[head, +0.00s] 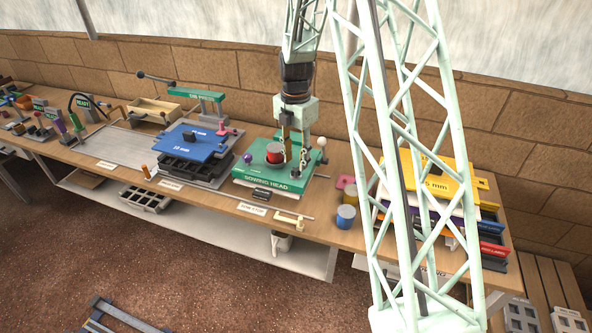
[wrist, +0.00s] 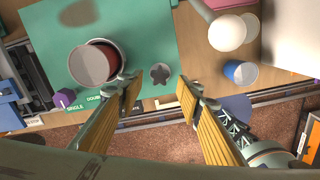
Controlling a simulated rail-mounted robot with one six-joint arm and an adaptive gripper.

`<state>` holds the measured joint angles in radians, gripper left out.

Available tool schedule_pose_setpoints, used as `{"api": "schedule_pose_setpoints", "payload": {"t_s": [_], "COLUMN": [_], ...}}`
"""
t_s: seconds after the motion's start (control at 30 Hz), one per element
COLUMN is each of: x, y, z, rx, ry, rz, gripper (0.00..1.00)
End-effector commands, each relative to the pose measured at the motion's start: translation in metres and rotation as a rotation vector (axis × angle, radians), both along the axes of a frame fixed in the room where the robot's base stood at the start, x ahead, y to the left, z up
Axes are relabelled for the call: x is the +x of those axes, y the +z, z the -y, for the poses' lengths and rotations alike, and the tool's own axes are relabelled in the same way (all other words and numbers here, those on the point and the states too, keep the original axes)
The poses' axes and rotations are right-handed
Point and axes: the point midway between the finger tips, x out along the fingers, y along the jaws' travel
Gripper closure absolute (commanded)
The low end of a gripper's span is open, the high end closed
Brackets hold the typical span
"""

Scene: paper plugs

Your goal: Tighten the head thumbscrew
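The green sowing head (head: 270,182) stands on the bench in the head view; its green top (wrist: 140,35) fills the upper left of the wrist view. The head thumbscrew, a dark star-shaped knob (wrist: 160,73), sits near the right edge of that top. My gripper (wrist: 157,87) is open and empty, with yellow-padded fingers. In the wrist view the thumbscrew shows between and just beyond the fingertips; I cannot tell the height gap. In the head view my gripper (head: 295,150) points down over the sowing head, and I cannot make out the thumbscrew there.
A cup with red contents (head: 274,153) stands on the head, left of my fingers. A purple selector knob (wrist: 66,98) and a white ball (wrist: 227,32) are nearby. A blue tray (head: 192,143) stands left, blue and tan pots (head: 345,217) right.

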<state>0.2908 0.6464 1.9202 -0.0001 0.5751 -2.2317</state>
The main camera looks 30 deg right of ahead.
Motion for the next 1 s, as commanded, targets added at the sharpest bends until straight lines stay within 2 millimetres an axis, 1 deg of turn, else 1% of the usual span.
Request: {"api": "schedule_pose_setpoints", "payload": {"t_s": [0.37, 1.0], "x": [0.0, 0.0], "y": [-0.002, -0.021], "z": [0.0, 0.0], "rx": [0.0, 0.0], "ry": [0.0, 0.0], "rz": [0.0, 0.0], "gripper": [0.67, 0.67]}}
